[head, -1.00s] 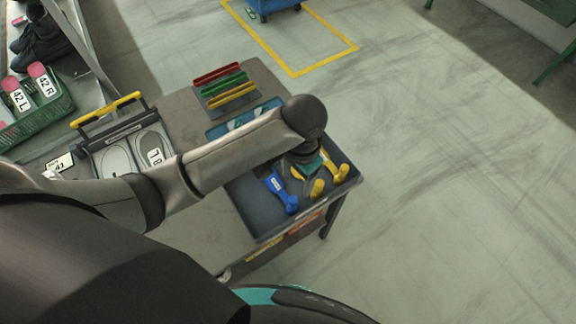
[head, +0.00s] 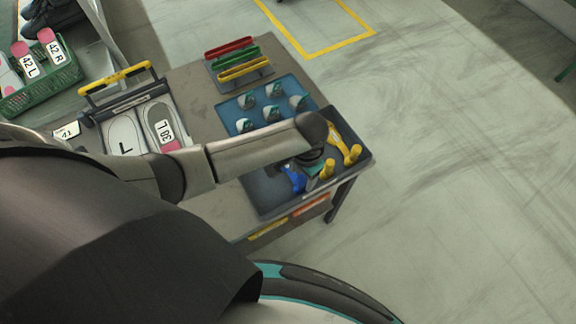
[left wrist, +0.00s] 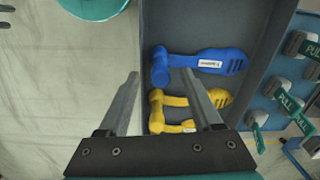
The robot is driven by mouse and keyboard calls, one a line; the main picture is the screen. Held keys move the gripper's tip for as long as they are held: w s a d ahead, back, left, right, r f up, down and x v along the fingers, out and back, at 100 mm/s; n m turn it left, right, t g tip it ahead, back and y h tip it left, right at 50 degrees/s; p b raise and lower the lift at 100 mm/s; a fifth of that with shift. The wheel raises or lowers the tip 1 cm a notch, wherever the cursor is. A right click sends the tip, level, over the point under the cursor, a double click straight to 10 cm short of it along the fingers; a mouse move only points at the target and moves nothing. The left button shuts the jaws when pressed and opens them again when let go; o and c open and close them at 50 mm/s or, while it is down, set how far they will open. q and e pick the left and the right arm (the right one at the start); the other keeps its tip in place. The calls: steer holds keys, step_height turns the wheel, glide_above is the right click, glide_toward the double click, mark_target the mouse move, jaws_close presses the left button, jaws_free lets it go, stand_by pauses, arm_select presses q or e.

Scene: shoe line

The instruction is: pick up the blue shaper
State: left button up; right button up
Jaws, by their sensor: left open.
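The blue shaper (head: 293,181) lies in the dark tray (head: 262,203) on the bench, partly hidden by my left gripper in the head view. In the left wrist view the whole blue shaper (left wrist: 195,62) shows, lying crosswise with a white label on its handle and its knob end at left. My left gripper (left wrist: 161,76) is open and empty. Its fingertips appear just below the shaper's knob and handle in that view, apart from it as far as I can tell. My right gripper is not in view.
A blue tray (head: 228,110) with several white-and-green pieces adjoins the dark tray. A rack (head: 240,68) with red, green and yellow bars stands behind. A yellow-handled holder (head: 115,77) with insoles is at left. The floor to the right is clear.

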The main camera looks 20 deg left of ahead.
arm_select(q)
step_height(320, 180, down, 2)
steer(key=shift+f, duration=0.1)
jaws_close()
stand_by(0.5)
stand_by(1.0)
